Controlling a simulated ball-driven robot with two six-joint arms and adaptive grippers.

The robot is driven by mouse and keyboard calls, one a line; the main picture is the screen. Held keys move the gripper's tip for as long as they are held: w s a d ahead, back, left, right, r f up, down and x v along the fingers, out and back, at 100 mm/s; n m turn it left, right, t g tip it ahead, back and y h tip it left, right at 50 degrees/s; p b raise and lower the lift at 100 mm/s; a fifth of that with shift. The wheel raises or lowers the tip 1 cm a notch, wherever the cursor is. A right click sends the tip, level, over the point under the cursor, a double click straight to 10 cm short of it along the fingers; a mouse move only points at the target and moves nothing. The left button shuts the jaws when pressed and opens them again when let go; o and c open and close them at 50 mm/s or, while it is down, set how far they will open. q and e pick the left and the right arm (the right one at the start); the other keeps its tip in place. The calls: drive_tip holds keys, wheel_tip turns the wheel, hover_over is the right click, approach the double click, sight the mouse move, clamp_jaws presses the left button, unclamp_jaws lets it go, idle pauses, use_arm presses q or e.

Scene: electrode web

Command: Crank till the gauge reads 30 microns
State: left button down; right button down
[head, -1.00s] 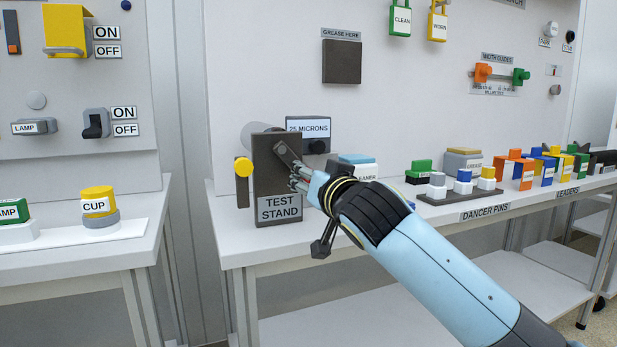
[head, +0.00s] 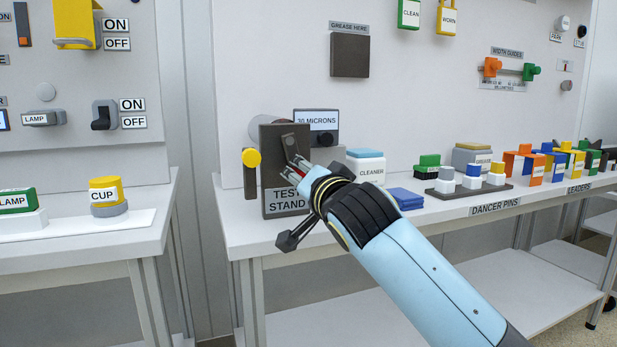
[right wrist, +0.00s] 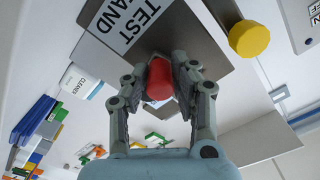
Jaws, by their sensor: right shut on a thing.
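The test stand (head: 268,158), a dark upright block with a white label, stands at the left end of the right bench. Its crank arm (head: 290,146) points down and slightly right. My right gripper (head: 299,171) is at the front of the stand, shut on the red crank knob, which shows between the fingers in the right wrist view (right wrist: 159,80). The gauge (head: 317,121) behind the stand reads 30 MICRONS. A yellow-knobbed lever (head: 251,158) is on the stand's left side. My left gripper is not in view.
A cleaner tub (head: 366,168) and blue cloth (head: 405,198) lie right of the stand. Dancer pins (head: 471,178) and leaders (head: 555,165) line the bench further right. The left bench holds a yellow cup (head: 105,194). A gap separates the benches.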

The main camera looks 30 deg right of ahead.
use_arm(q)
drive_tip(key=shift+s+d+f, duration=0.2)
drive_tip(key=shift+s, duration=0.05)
use_arm(e)
drive_tip(key=shift+w+a+f+m, duration=0.15)
drive_tip(key=shift+a+m, duration=0.4)
drive_tip(key=shift+m, duration=0.55)
drive_tip(key=c, duration=1.4)
unclamp_jaws()
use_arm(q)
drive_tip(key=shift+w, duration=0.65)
use_arm(e)
drive_tip(key=o, duration=0.3)
